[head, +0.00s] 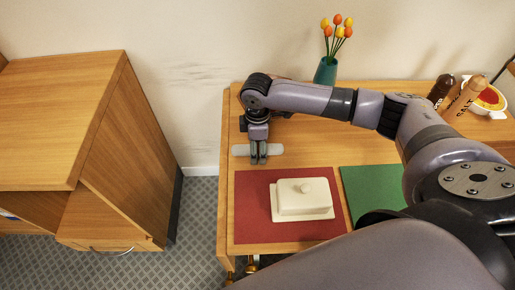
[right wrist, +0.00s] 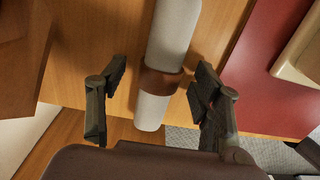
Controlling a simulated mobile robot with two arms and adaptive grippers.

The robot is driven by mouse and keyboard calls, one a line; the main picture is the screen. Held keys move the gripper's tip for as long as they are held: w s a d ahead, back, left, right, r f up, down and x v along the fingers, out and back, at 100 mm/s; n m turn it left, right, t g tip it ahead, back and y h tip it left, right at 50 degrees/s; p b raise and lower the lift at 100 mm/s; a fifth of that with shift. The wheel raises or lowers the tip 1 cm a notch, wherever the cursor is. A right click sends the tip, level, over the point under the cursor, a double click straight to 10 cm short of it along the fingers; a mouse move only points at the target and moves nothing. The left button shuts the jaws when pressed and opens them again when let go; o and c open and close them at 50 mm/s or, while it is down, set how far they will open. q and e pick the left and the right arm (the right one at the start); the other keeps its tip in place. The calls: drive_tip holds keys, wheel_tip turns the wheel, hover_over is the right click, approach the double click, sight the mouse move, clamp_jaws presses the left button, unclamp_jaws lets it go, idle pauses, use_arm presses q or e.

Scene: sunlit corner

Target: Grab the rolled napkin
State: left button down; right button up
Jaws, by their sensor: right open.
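The rolled napkin (right wrist: 172,35) is a white roll with a brown ring (right wrist: 160,82) around its middle. In the head view the napkin (head: 240,150) lies on the wooden table, left of centre, and its middle is hidden by my right gripper (head: 258,158). In the right wrist view my right gripper (right wrist: 158,85) is open, with one finger on each side of the napkin near the ring. Both fingers look apart from the napkin. My left gripper is in neither view.
A red mat (head: 250,215) carries a cream lidded butter dish (head: 303,205). A wooden cabinet (head: 60,110) stands left, across a floor gap.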

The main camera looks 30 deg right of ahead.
drive_tip(key=shift+c, duration=0.6)
drive_tip(key=c, duration=1.1)
drive_tip(key=shift+r, duration=0.15)
